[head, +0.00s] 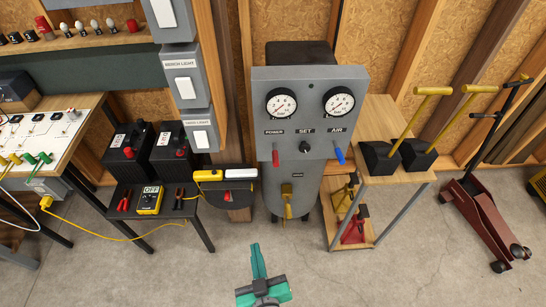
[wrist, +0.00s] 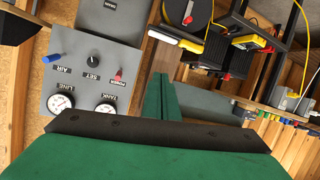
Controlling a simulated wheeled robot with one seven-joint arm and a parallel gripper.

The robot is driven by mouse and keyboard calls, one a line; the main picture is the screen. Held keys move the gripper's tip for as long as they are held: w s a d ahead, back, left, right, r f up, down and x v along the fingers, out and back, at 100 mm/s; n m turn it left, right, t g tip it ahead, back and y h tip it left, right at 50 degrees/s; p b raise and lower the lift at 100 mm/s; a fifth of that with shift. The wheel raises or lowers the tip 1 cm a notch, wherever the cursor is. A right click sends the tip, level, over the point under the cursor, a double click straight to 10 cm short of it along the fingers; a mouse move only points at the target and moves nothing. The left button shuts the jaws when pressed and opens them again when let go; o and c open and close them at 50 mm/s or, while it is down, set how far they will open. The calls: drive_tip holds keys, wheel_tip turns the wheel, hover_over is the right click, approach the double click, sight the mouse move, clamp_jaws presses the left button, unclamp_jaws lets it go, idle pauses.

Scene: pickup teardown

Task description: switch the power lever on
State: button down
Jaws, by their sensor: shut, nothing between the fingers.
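The power lever (head: 275,157) is a red handle under the POWER label on the grey control panel (head: 310,92), left of the SET knob (head: 305,147). It points down in the head view. In the wrist view, which is upside down, the red power lever (wrist: 118,75) shows left of my fingers. My gripper (head: 256,248) is green and shut with nothing in it. It is in front of and below the panel, apart from the lever. Its closed fingers also show in the wrist view (wrist: 158,98).
The blue AIR lever (head: 339,156) hangs on the panel's right side, below two gauges. A wooden stand (head: 395,180) with yellow-handled levers is at the right. A dark bench (head: 165,207) with a yellow meter (head: 150,200) is at the left. The floor in front is clear.

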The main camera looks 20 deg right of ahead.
drive_tip(key=w+d+r+m+g+h, duration=0.1)
drive_tip(key=w+d+r, duration=0.4)
drive_tip(key=w+r, duration=0.2)
drive_tip(key=w+d+r+g+h, duration=0.1)
drive_tip(key=w+d+r, duration=0.4)
drive_tip(key=w+r, duration=0.3)
drive_tip(key=w, duration=0.3)
drive_tip(key=shift+w+d+r+m, duration=0.2)
drive_tip(key=shift+d+m, duration=0.1)
drive_tip(key=shift+m, duration=0.1)
hover_over(274, 162)
wheel_tip(274, 162, down, 4)
drive_tip(key=f, duration=0.2)
drive_tip(key=shift+w+a+f, duration=0.15)
drive_tip(key=shift+w+f, duration=0.1)
drive_tip(key=shift+f, duration=0.05)
drive_tip(key=shift+s+f, duration=0.2)
drive_tip(key=shift+f, duration=0.6)
drive_tip(key=shift+f, duration=0.1)
